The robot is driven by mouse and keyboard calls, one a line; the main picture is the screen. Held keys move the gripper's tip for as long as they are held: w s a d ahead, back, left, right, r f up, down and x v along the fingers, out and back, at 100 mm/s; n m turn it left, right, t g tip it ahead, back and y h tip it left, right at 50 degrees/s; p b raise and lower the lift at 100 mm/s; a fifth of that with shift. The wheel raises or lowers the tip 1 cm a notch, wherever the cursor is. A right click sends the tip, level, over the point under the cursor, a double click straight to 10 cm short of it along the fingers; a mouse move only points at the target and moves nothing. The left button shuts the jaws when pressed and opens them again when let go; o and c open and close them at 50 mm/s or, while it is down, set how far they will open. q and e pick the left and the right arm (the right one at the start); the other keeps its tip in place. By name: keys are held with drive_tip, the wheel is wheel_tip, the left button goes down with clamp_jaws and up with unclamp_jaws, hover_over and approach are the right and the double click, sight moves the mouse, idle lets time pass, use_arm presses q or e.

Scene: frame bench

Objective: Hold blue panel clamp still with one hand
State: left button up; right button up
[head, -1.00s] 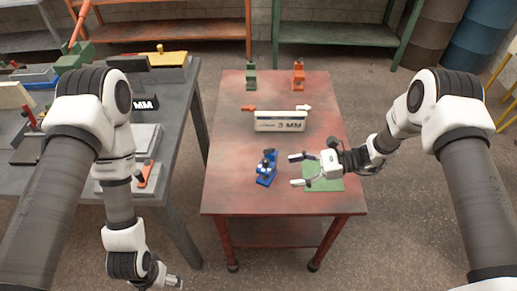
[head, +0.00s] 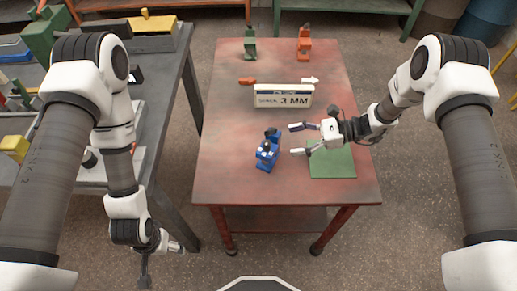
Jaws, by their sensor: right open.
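The blue panel clamp (head: 267,154) stands on the red worktable (head: 225,175), left of the green mat (head: 334,163). My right gripper (head: 296,139) reaches in from the right with its two fingers spread and pointing left. It is empty, and its fingertips are just right of the clamp with a gap between. My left gripper (head: 165,246) hangs low at the left, off the red table and far from the clamp. Its fingers are too small and overlapped to read.
A white "3 MM" sign block (head: 284,97) stands behind the clamp. An orange piece (head: 247,81) and a white arrow-like piece (head: 311,80) show beyond it. Green (head: 250,44) and orange (head: 304,44) clamps stand at the back edge. A grey bench (head: 172,85) is at the left.

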sight(263, 149)
drive_tip(key=f+b, duration=0.1)
drive_tip(key=f, duration=0.1)
drive_tip(key=w+f, duration=0.1)
drive_tip(key=shift+f+b, duration=0.35)
drive_tip(key=shift+a, duration=0.15)
drive_tip(key=shift+s+a, duration=0.1)
drive_tip(key=shift+a, duration=0.2)
drive_tip(key=b+x, duration=0.1)
drive_tip(key=x, duration=0.7)
drive_tip(key=shift+a, duration=0.5)
use_arm(q)
drive_tip(key=f, duration=0.4)
drive_tip(key=shift+w+f, duration=0.2)
drive_tip(key=shift+w, duration=0.15)
use_arm(e)
drive_tip(key=shift+c, duration=0.3)
drive_tip(key=c, duration=1)
drive_tip(key=shift+s, duration=0.1)
drive_tip(key=shift+c, duration=0.2)
